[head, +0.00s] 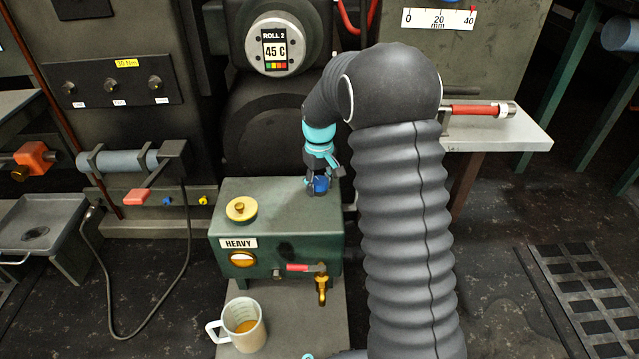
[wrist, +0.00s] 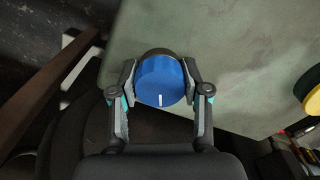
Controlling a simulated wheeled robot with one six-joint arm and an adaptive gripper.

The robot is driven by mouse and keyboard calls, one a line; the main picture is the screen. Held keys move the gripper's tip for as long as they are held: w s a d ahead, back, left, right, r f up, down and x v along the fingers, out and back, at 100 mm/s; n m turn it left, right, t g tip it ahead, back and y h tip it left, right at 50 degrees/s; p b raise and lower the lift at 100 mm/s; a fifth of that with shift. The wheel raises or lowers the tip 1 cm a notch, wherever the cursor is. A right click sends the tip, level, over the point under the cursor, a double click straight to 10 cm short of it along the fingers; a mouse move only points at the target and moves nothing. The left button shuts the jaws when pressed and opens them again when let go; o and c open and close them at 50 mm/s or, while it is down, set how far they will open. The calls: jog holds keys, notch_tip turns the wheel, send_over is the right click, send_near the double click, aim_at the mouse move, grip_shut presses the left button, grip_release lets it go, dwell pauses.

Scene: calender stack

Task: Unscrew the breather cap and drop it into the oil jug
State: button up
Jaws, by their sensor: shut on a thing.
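The breather cap (wrist: 160,82) is a blue round knob with a white mark, seen from above in the wrist view. My gripper (wrist: 160,88) is shut on it, a finger on each side. In the head view the blue cap (head: 320,185) is at the back right of the top of the green box (head: 290,195), partly covered by my gripper (head: 318,180). I cannot tell whether it is seated or lifted. The oil jug (head: 243,326), a white measuring jug with amber oil inside and a handle on its left, stands in front of the box.
A yellow cap (head: 241,209) with a brass knob sits on the box's left side; its edge shows in the wrist view (wrist: 314,92). A brass tap (head: 321,288) with a red lever (head: 298,268) juts from the box's front. My arm covers the area right of the box.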

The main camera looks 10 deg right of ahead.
jog(key=shift+n, duration=1.1)
jog(key=shift+p, duration=0.3)
jog(key=shift+f+n, duration=0.1)
jog(key=shift+n, duration=0.9)
jog(key=shift+n+p, duration=0.3)
jog(key=shift+p, duration=0.05)
jog(key=shift+n, duration=0.8)
jog(key=shift+n+p, duration=0.4)
jog(key=shift+n, duration=0.7)
